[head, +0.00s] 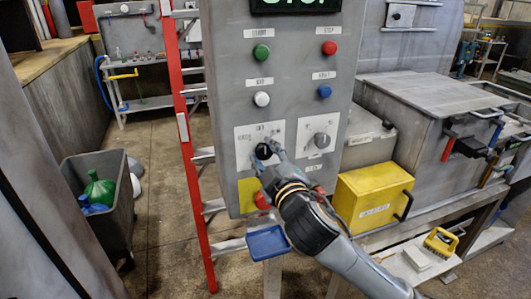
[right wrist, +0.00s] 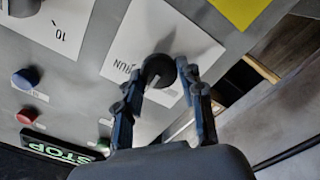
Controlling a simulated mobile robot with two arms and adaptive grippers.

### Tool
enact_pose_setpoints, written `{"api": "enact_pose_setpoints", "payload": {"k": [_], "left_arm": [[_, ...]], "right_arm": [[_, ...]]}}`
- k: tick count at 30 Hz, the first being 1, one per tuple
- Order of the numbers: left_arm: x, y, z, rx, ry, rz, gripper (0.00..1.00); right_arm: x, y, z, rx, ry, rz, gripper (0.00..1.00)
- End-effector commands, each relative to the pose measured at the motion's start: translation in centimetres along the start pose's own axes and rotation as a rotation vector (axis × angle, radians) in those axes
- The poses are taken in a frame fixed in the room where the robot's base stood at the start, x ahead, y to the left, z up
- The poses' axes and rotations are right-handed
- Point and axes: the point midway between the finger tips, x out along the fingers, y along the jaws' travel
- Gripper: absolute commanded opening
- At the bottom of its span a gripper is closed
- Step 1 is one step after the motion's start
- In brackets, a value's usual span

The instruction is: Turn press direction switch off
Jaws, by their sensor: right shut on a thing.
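The switch is a black round knob (head: 263,151) on a white labelled plate, at the lower left of the grey control panel (head: 219,100). In the right wrist view the knob (right wrist: 158,69) sits between the two fingers, beside the printed word RUN. My right gripper (head: 267,158) reaches up from the lower right, and its fingers (right wrist: 163,82) are shut on the knob from both sides. The fingers hide part of the plate and its print in the head view. The knob's exact pointing direction is hard to tell. My left gripper is not in view.
A grey dial (head: 321,140) sits right of the switch. Green (head: 261,53), red (head: 329,48), white (head: 262,99) and blue (head: 324,91) buttons are above. A red ladder (head: 183,120) stands left, a yellow box (head: 372,196) right. A bin (head: 121,205) is on the floor.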

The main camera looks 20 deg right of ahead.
Motion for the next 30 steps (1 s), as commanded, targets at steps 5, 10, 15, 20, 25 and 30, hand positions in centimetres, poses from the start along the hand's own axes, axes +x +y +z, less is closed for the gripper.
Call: {"api": "enact_pose_setpoints", "payload": {"k": [5, 10, 15, 20, 25, 30], "left_arm": [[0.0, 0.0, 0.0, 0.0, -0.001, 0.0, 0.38], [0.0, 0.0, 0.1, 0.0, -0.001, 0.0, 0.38], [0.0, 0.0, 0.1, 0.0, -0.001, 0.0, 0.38], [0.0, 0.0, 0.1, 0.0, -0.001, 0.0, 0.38], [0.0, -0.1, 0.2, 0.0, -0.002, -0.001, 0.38], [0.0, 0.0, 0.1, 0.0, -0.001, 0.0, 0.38]], "right_arm": [[0.0, 0.0, 0.1, -0.002, -0.001, 0.0, 0.07], [0.0, 0.0, 0.1, -0.001, -0.001, 0.0, 0.45], [0.0, 0.0, 0.1, 0.0, -0.001, 0.0, 0.6], [0.0, 0.0, 0.0, 0.0, -0.001, 0.0, 0.6], [-0.9, 0.0, 0.0, 0.001, 0.0, -0.001, 0.6], [-3.8, -0.1, 0.1, 0.001, 0.0, -0.002, 0.6]]}}
